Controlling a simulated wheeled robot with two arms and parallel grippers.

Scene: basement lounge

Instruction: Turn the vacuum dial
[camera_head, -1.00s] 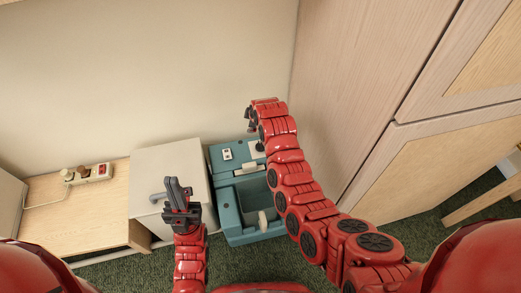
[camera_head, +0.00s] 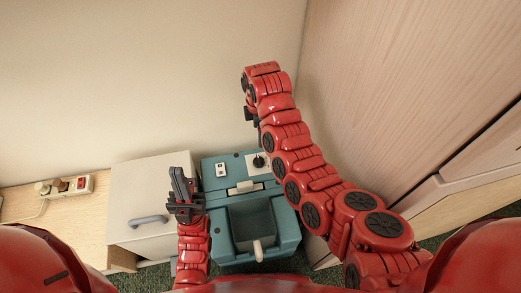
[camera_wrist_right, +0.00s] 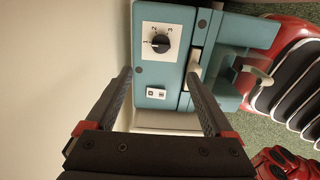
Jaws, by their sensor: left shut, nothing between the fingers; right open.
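The vacuum is a teal box with an open bin at its front; its body (camera_head: 286,215) stands against the wall. Its dial (camera_head: 259,160) is a black knob on a white plate, on the top panel. In the right wrist view the dial (camera_wrist_right: 160,43) shows between and beyond the fingertips, with numbers 1, 2 and 3 around it. My right gripper (camera_wrist_right: 160,76) is open and empty, apart from the dial. In the head view it hangs above the dial, partly hidden by its arm. My left gripper (camera_head: 182,184) is shut and empty, left of the vacuum.
A white switch (camera_head: 221,170) sits on the vacuum's panel left of the dial. A pale cabinet (camera_head: 135,185) with a grey handle stands left of it. A tall wooden cupboard (camera_head: 390,90) closes off the right.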

